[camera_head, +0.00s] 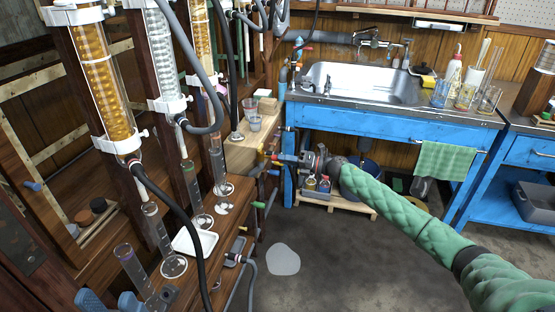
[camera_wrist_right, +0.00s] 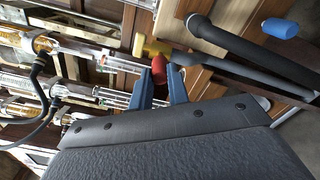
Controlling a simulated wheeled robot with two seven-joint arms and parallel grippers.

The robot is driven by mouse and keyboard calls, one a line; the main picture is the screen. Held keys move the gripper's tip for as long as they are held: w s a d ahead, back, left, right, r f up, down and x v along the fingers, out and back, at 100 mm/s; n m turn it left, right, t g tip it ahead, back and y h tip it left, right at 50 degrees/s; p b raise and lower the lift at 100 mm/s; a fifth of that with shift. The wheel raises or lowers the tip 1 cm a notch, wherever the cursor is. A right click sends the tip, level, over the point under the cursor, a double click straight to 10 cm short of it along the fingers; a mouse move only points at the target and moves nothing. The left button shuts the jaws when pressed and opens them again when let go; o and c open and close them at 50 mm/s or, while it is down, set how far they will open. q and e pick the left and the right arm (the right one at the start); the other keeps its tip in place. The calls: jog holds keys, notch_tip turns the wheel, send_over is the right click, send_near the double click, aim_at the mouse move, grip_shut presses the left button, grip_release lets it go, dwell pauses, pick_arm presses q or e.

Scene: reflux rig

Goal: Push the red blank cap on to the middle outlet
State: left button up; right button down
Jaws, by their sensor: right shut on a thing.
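The red cap (camera_wrist_right: 159,68) sits between the blue fingertips of my right gripper (camera_wrist_right: 160,72) in the right wrist view, and the gripper is shut on it. A yellow fitting (camera_wrist_right: 152,48) lies just beyond the cap; I cannot tell whether they touch or whether this is the middle outlet. In the head view my right gripper (camera_head: 282,159) reaches the rig's pipework beside the bench, and the cap is too small to make out clearly.
Glass columns (camera_head: 93,75) and cylinders stand on the wooden bench at left. Black hoses hang in front of it. A white tray (camera_head: 196,243) lies near the bench edge. A blue sink unit (camera_head: 400,130) stands behind. The floor (camera_head: 340,255) is mostly clear.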

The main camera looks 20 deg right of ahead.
jog(key=shift+w+a, duration=0.35)
jog(key=shift+a, duration=0.1)
jog(key=shift+w+a, duration=0.15)
jog(key=shift+a, duration=0.05)
dwell(0.7)
jog(key=c, duration=1.3)
grip_release()
jog(key=shift+o, duration=0.2)
